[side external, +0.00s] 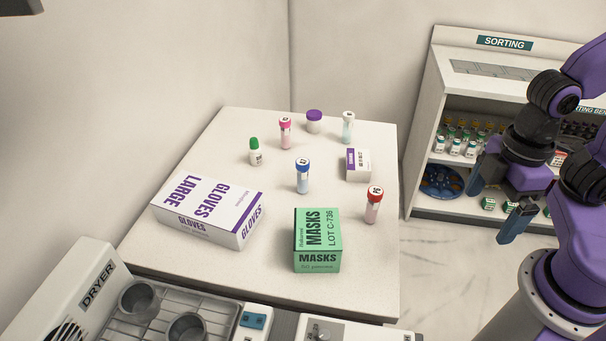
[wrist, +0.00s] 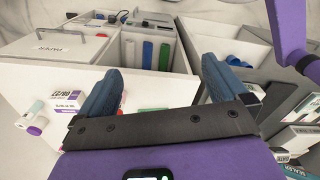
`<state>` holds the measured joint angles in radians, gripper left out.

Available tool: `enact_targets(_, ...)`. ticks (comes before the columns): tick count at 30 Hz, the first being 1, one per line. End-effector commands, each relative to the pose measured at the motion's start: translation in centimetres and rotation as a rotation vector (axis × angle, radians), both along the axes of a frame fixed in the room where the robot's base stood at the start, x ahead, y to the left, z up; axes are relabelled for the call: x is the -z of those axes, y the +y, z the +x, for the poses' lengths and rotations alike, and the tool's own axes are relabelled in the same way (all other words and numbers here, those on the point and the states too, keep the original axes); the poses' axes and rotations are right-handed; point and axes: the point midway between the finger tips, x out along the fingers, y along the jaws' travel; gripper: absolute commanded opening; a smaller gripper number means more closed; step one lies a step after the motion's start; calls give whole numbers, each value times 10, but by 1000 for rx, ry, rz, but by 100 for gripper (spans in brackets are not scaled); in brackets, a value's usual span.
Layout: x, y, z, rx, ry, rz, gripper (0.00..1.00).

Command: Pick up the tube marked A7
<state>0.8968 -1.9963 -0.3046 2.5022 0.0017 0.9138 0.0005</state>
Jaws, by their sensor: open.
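Several capped tubes stand upright on the white table (side external: 262,262) in the side view: a pink-capped tube (side external: 285,134), a white-capped tube (side external: 347,128), a blue-capped tube (side external: 302,178) and a red-capped tube (side external: 372,207). Their caps bear small marks that are too small to read, so I cannot tell which is A7. My gripper (side external: 490,214) is open and empty, off the table's right side and apart from all the tubes. In the wrist view, my gripper's (wrist: 162,72) two blue fingers are spread wide with nothing held between them.
A gloves box (side external: 209,210) and green masks box (side external: 318,241) stand on the table's near part. A small white box (side external: 357,165), green-capped bottle (side external: 255,152) and purple-lidded jar (side external: 314,122) stand farther back. A dryer (side external: 98,287) is front left; a sorting shelf (side external: 448,95) is right.

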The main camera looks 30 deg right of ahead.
Motion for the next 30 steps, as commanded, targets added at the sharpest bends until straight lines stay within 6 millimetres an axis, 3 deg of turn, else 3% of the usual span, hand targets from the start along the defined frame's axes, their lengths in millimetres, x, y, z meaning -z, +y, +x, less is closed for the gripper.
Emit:
enact_targets(14, 0, 0, 0, 0, 0, 0, 100)
enact_targets(18, 0, 0, 0, 0, 0, 0, 58)
enact_targets(26, 0, 0, 0, 0, 0, -1, 58)
enact_targets(30, -1, 8, 12, -35, -7, -35, 58)
